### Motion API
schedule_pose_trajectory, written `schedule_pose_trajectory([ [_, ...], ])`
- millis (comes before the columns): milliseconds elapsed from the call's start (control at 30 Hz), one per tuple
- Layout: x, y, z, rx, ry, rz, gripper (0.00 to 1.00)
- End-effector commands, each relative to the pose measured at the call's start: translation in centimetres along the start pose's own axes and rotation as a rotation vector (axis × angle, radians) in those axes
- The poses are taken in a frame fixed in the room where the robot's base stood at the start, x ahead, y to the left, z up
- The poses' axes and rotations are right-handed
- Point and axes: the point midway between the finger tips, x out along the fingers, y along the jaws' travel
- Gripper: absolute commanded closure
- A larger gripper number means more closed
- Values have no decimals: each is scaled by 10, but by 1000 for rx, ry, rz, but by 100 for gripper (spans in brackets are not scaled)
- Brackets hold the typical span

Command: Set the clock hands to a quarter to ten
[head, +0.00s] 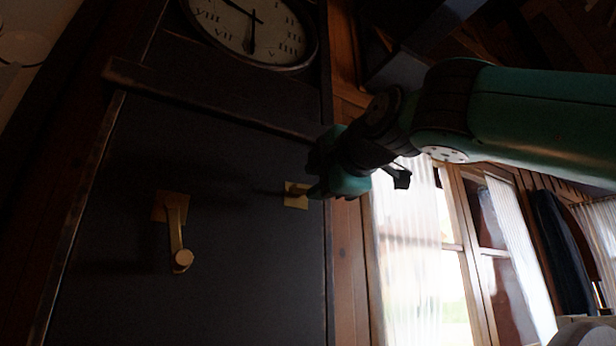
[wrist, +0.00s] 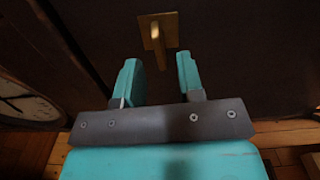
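The clock dial (head: 240,30) is pale with dark Roman numerals, and its top is cut off in the head view. One dark hand points down near the bottom numeral; the other slants up to the left. The dial also shows at the left of the wrist view (wrist: 22,98), partly cut off. A brass crank (head: 176,235) hangs from a plate on the dark case front. A second brass plate (head: 296,195) lies right of it, beside my gripper (head: 320,188). In the wrist view, my teal fingers (wrist: 158,75) are apart and empty, short of a brass fitting (wrist: 157,33).
The dark case panel (head: 120,270) is flat and bare around the brass fittings. A wooden ledge (head: 210,100) runs between dial and panel. A bright curtained window (head: 430,260) and wood wall stand to the right.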

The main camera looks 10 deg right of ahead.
Motion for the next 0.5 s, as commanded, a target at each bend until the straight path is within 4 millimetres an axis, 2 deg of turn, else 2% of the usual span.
schedule_pose_trajectory([
  [100, 20, 3, 1, 0, -1, -2, 65],
  [200, 30, 3, 0, 0, -1, 0, 65],
  [500, 38, 0, 0, 0, 1, 2, 65],
])
